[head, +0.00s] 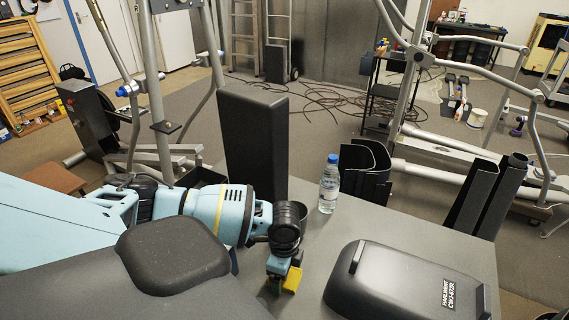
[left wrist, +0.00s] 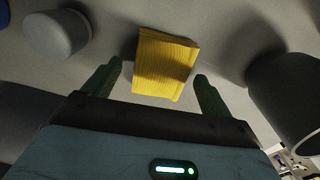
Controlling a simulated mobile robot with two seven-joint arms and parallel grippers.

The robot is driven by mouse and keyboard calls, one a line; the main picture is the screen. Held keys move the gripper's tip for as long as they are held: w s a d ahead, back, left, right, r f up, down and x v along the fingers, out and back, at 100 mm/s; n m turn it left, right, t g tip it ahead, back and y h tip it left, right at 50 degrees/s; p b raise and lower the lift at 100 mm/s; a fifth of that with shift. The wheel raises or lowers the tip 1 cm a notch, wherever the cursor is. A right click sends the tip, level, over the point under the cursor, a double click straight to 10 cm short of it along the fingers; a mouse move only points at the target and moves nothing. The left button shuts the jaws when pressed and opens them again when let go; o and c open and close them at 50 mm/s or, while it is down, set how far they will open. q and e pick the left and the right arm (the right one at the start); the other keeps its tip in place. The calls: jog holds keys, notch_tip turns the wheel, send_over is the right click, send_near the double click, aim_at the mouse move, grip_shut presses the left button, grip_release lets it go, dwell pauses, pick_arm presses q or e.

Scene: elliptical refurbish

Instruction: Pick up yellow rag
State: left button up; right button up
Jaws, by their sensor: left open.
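The yellow rag (left wrist: 165,65) lies on the grey table, shown as a ribbed, folded block in the left wrist view. In the head view a small part of the yellow rag (head: 292,281) shows beside my left gripper (head: 278,279), which hides the rest. My left gripper also shows in the left wrist view (left wrist: 158,80), its two green fingers apart, one on each side of the rag's near end. My right gripper is in neither view.
A tall black panel (head: 253,143) and black curved parts (head: 366,172) stand at the back. Cables lie on the floor beyond.

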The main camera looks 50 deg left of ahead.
pick_arm(q)
jog(key=shift+f, duration=0.35)
jog(key=shift+c, duration=0.4)
jog(key=c, duration=1)
jog(key=shift+r, duration=0.1)
notch_tip(320, 180, up, 10)
jog(key=p, duration=0.1)
